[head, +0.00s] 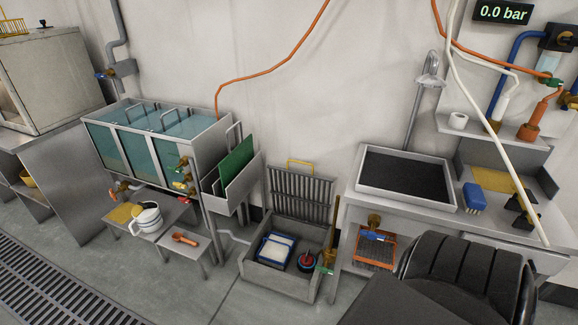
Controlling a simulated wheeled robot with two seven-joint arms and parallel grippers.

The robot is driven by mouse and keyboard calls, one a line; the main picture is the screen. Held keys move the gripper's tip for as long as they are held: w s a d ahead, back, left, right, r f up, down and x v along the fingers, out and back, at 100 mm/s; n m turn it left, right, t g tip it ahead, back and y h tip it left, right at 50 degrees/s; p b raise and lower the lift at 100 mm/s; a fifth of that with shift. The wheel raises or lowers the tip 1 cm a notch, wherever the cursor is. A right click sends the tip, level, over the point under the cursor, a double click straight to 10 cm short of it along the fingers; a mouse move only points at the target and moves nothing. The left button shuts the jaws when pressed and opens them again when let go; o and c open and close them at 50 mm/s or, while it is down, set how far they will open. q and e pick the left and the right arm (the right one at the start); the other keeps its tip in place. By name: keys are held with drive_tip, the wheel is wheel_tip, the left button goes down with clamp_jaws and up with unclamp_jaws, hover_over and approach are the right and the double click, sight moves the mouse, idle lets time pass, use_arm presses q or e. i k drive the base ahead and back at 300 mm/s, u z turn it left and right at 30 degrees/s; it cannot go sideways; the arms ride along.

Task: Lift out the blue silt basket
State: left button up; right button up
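The blue silt basket (264,249) sits inside an open grey floor box (262,275) at the lower middle of the head view. It has a blue rim and a whitish block or filling inside. A red and dark round thing (307,261) stands beside it, to the right in the same box. A dark slatted grate (300,193) stands upright behind the box against the wall, with a yellow handle at its top. Neither of my grippers shows in this view.
A green-handled valve (325,269) is at the box's right edge. A sink bench (345,214) stands to the right, a low metal stand (185,246) with an orange tool to the left. A large black ribbed shape (470,275) fills the lower right. Floor before the box is clear.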

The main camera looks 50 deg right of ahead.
sight(276, 248)
drive_tip(key=z, duration=2.3)
drive_tip(key=i, duration=0.45)
